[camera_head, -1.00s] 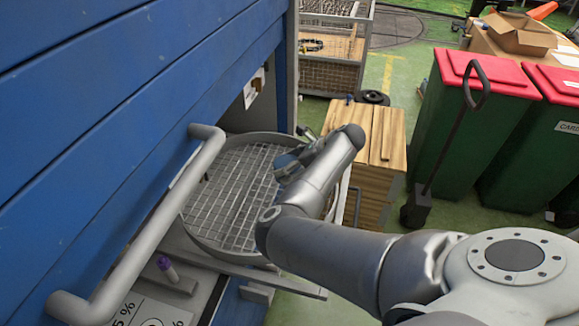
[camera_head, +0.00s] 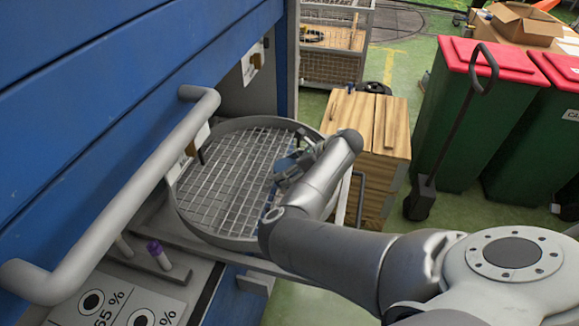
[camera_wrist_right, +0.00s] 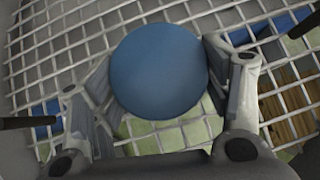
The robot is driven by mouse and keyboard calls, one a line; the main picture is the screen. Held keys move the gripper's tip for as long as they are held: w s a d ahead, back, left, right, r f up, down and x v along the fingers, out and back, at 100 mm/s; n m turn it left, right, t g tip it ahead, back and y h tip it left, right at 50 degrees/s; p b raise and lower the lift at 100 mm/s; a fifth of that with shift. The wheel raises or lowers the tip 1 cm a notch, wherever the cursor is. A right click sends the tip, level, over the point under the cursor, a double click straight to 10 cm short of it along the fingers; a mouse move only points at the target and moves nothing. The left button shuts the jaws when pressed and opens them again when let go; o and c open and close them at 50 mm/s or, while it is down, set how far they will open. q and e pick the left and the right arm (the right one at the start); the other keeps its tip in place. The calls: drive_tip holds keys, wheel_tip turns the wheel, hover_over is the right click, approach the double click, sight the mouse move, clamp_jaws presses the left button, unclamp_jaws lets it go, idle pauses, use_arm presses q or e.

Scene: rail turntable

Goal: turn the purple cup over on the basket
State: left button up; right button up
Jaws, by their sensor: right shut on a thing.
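A round wire-mesh basket (camera_head: 215,185) with a grey rim sits beside the blue wall, left of centre in the head view. My right gripper (camera_head: 290,165) is over its right part. It is shut on a round blue thing (camera_wrist_right: 160,72), whose smooth circular face fills the gap between the fingers in the right wrist view. It looks blue rather than purple, and I cannot tell whether it is the cup. Its sides are hidden. My left gripper is not in view.
A thick grey handle bar (camera_head: 130,180) runs along the blue wall, left of the basket. A wooden crate (camera_head: 365,135) stands behind my right arm. Green bins with red lids (camera_head: 470,110) are at the right. Open green floor (camera_head: 405,60) lies behind.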

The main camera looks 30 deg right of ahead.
drive_tip(key=shift+f, duration=0.4)
idle(0.5)
drive_tip(key=o, duration=1.3)
drive_tip(key=shift+c, duration=0.2)
drive_tip(key=v, duration=1.2)
